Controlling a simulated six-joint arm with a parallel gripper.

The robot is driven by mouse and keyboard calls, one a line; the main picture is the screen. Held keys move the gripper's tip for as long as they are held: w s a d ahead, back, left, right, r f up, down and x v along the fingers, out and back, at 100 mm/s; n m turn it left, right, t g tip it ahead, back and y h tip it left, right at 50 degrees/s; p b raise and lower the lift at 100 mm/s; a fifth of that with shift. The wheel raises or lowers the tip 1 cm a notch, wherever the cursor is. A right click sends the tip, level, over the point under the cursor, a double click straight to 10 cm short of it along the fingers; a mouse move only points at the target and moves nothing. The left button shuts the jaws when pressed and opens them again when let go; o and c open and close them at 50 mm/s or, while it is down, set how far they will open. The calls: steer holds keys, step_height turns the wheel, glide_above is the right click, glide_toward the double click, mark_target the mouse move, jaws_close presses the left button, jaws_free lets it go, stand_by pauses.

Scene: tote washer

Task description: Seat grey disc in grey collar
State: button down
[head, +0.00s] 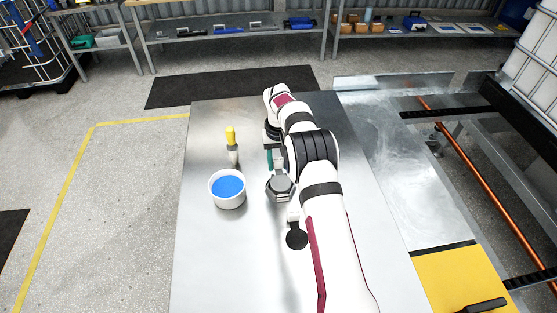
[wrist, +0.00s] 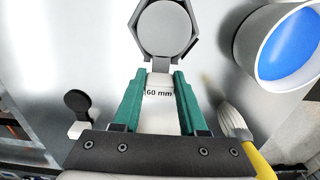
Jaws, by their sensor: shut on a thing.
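My gripper (wrist: 159,76) has green fingers shut on the white tab marked "60 mm" (wrist: 159,92). The tab appears to belong to the grey disc (wrist: 166,29), which lies just beyond the fingertips. In the wrist view the disc appears inside the outline of the dark grey hexagonal collar (wrist: 134,27). I cannot tell whether it is down in the collar or just above it. In the head view the collar (head: 281,196) stands on the metal table, and a green finger of my gripper (head: 270,165) shows behind it. My arm hides part of the gripper.
A black disc with a white tab (head: 297,239) is nearer on the table (head: 230,270). The table's front left is clear.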

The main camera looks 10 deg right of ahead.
steer(key=shift+f, duration=0.15)
stand_by(0.3)
steer(key=shift+f, duration=0.35)
steer(key=shift+f, duration=0.1)
stand_by(0.6)
steer(key=shift+c, duration=1.8)
jaws_free()
steer(key=shift+o, duration=0.2)
steer(key=o, duration=0.3)
